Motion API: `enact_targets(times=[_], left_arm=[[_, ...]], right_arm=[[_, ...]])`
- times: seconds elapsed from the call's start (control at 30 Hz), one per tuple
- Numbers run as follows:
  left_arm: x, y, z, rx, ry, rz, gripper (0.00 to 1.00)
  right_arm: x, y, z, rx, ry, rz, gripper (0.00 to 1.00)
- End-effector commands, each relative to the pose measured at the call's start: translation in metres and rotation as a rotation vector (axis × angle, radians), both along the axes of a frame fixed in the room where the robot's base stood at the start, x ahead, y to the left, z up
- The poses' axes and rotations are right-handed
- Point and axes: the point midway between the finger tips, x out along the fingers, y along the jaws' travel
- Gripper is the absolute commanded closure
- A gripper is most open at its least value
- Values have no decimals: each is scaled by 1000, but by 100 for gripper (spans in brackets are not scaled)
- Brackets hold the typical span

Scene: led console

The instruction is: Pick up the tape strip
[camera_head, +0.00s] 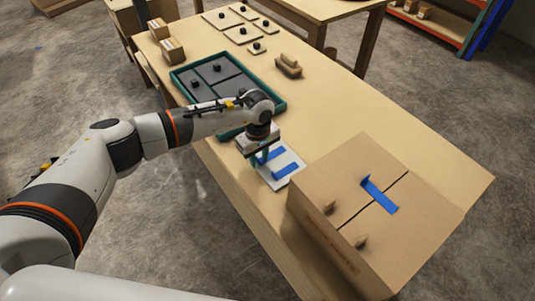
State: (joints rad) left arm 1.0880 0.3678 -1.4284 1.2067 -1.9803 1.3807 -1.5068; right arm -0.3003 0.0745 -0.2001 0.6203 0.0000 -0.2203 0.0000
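A white card (266,173) lies on the table near its left edge, with blue tape strips on it. One tape strip (285,170) lies in clear view; another (274,154) is partly hidden behind my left gripper. My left gripper (260,160) points down at the card, its fingertips over or at the strips. I cannot tell whether it touches a strip or how far its fingers are apart. A further blue strip (380,196) lies across the seam on top of a cardboard box (340,180), one end raised. My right gripper is out of view.
A teal-rimmed tray (281,104) with dark panels stands behind the card, partly under my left arm. A wooden block with a handle (289,66), small boxes (173,51) and several knobbed plates (242,34) stand farther back.

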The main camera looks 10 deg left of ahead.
Motion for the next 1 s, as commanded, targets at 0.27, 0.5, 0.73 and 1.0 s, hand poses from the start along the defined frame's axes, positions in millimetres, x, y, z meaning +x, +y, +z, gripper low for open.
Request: enact_targets(times=[0.27,0.5,0.73,1.0], left_arm=[[0,0,-1,-1,-1,0,79],[0,0,-1,-1,-1,1,100],[0,0,0,-1,-1,1,100],[2,0,21,-2,-5,-1,100]], right_arm=[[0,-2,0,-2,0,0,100],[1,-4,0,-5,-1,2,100],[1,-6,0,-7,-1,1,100],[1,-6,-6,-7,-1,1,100]])
